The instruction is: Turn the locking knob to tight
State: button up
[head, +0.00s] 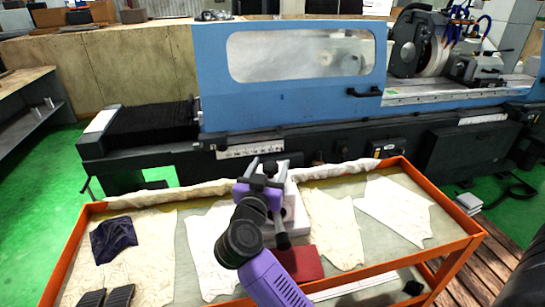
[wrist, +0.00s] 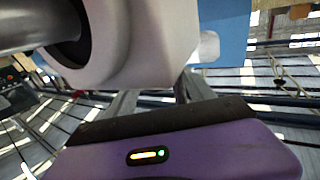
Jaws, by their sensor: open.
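A white block-like device (head: 292,203) stands on the cart, partly hidden behind my purple and black arm. My gripper (head: 262,168) is over its left side, with the fingers pointing away toward the grinder. In the wrist view the device's pale rounded body (wrist: 150,45) fills the top, with a thick grey rod (wrist: 35,22) entering a dark opening. A small white knob-like stub (wrist: 208,47) sticks out at its right; I cannot tell whether this is the locking knob. My gripper (wrist: 160,92) is open below the body, its fingertips partly hidden behind it. Contact cannot be told.
The orange-framed cart (head: 452,255) carries pale cloths, a dark blue cloth (head: 113,240), a red item (head: 306,264) and black blocks (head: 105,298). The blue grinder (head: 290,110) stands close behind the cart. Green floor (head: 35,190) is free at the left.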

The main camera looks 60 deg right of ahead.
aim_at(272, 161)
jog(key=shift+x, duration=2)
grip_shut()
